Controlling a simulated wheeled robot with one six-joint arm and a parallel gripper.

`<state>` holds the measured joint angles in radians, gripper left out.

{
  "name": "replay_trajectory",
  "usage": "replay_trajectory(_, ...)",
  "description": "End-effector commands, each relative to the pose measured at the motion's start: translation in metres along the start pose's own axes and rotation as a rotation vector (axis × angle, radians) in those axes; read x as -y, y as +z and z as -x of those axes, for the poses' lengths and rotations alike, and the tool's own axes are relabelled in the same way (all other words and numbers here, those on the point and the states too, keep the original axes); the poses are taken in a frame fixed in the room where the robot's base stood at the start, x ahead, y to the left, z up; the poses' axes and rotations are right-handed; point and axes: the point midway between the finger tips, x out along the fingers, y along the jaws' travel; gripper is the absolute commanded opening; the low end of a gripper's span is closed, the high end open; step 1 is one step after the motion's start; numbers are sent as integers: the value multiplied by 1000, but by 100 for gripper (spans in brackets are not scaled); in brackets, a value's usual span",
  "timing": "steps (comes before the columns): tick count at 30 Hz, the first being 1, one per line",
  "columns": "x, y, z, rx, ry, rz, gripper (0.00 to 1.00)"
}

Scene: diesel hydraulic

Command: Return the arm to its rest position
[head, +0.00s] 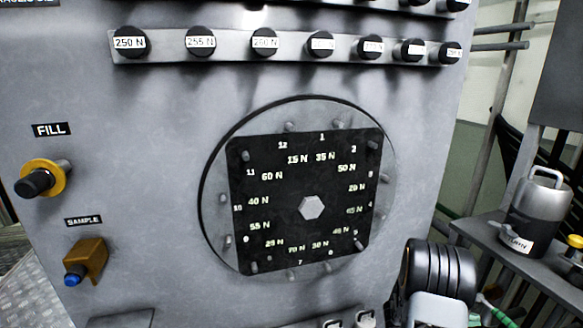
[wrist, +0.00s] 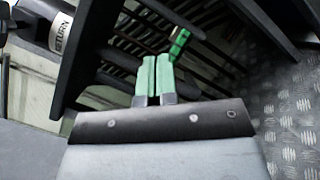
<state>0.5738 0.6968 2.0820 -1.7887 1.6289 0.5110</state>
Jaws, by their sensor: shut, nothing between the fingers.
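My gripper (wrist: 155,80) shows in the wrist view with its two green fingers side by side, shut and empty. It points towards dark bars and rails beneath a platform, touching nothing that I can see. In the head view, part of my arm (head: 438,275) shows at the lower right, in front of the grey panel's edge. A small green piece by it at the bottom right may be a fingertip; I cannot tell.
A grey panel (head: 150,180) carries a round plate (head: 275,215), a row of labelled black knobs (head: 264,42), a yellow-collared FILL valve (head: 42,179) and a SAMPLE valve (head: 86,261). A metal canister (head: 537,210) stands on a shelf at right. Checkered floor (wrist: 290,110) shows in the wrist view.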

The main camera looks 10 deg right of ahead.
Motion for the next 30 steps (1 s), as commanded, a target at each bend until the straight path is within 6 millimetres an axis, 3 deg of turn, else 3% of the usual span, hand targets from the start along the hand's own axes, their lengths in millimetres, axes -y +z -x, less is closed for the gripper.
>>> replay_trajectory(1,-45,48,8,-12,-88,-39,0)
replay_trajectory(3,-70,91,26,-48,-240,-77,0)
replay_trajectory(8,-111,177,84,-224,-593,-179,0)
replay_trajectory(15,-164,282,189,-651,-1051,-331,0)
replay_trajectory(18,-184,318,226,-823,-1193,-380,0)
replay_trajectory(22,-204,354,260,-997,-1325,-424,0)
replay_trajectory(25,-214,372,276,-1082,-1389,-446,0)
replay_trajectory(30,-219,385,287,-1147,-1439,-461,0)
